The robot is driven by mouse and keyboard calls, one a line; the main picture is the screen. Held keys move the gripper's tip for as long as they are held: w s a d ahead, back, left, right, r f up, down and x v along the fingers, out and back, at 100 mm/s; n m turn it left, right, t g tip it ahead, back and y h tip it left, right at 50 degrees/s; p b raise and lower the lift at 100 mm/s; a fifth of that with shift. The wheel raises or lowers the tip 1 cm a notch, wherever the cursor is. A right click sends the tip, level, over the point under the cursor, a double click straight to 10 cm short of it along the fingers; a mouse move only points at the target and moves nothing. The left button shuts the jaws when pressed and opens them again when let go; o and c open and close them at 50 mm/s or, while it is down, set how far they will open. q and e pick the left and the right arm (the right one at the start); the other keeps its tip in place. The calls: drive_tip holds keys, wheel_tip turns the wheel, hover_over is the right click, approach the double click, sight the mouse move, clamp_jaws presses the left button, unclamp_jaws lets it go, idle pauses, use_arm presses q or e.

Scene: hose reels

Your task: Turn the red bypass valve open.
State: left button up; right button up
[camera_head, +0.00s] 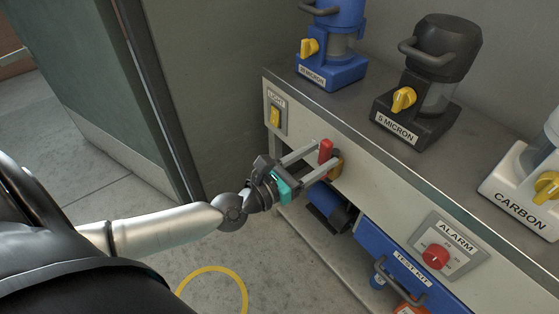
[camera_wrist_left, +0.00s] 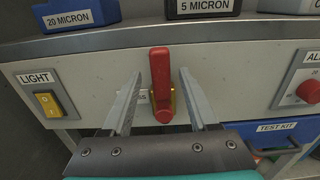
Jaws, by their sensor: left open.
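The red bypass valve handle (camera_head: 325,151) sits on a brass body (camera_head: 336,165) on the front panel of the bench. In the left wrist view the red handle (camera_wrist_left: 161,82) stands upright, its round hub at the bottom, with a partly hidden label beside it. My left gripper (camera_head: 318,164) is open, with one finger on each side of the valve. In the left wrist view the fingers (camera_wrist_left: 160,97) show gaps to the handle on both sides. My right gripper is not in view.
A yellow light switch (camera_head: 275,116) is left of the valve, and a red alarm knob (camera_head: 435,257) is to the right. A blue test kit drawer (camera_head: 408,268) is below. Filter housings, including 5 micron (camera_head: 430,90) and carbon (camera_head: 515,185), stand on the bench top. A door (camera_head: 105,75) stands at left.

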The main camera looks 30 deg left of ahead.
use_arm(q)
drive_tip(key=p+v, duration=0.1)
drive_tip(key=v, duration=1.2)
drive_tip(key=shift+p, duration=0.4)
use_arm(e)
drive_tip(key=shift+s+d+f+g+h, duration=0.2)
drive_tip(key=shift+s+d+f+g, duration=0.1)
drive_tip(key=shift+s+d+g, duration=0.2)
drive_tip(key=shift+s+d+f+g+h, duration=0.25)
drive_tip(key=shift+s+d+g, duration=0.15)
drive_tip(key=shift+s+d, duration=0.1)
